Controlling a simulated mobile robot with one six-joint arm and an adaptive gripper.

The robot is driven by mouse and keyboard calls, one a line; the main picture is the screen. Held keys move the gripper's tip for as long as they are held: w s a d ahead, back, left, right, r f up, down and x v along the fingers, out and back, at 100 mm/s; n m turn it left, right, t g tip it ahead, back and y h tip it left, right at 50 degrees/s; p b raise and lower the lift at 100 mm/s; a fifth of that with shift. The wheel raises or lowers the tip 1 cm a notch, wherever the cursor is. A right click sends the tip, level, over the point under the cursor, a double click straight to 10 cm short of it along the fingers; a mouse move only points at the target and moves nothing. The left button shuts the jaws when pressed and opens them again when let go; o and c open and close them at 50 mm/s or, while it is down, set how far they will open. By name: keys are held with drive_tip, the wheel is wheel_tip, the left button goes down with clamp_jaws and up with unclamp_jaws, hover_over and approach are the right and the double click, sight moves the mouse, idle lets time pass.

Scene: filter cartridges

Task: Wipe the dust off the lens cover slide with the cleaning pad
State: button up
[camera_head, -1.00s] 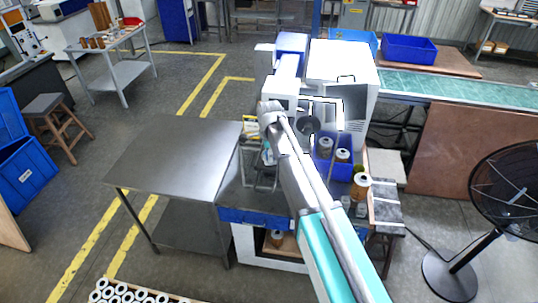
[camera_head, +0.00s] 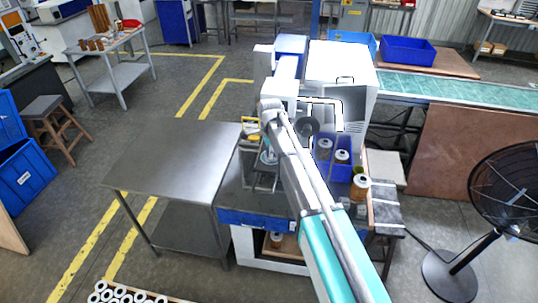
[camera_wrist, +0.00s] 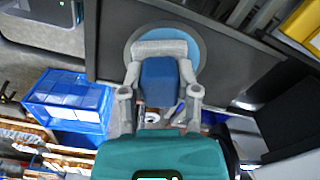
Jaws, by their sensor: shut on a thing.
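My gripper (camera_wrist: 160,50) is shut on a blue block (camera_wrist: 160,82), which looks like the cleaning pad, between its two grey fingers in the wrist view. Past the fingertips lies a round light-blue disc (camera_wrist: 203,38) on a dark surface, partly hidden by the gripper; it may be the lens cover slide. I cannot tell whether the pad touches it, and no dust can be made out.
A bare steel table (camera_head: 170,160) stands left of the bench. A white machine (camera_head: 340,75) stands behind, with blue bins (camera_head: 342,170) holding cartridges at the right. A brown-and-white cartridge (camera_head: 361,187) stands near the bins. A yellow item (camera_head: 251,130) is beyond my gripper.

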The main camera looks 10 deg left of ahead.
drive_tip(key=shift+w, duration=0.6)
drive_tip(key=shift+f, duration=0.15)
drive_tip(key=shift+s, duration=0.15)
drive_tip(key=shift+s, duration=1.9)
drive_tip(key=shift+r+p, duration=3)
drive_tip(key=shift+r, duration=0.15)
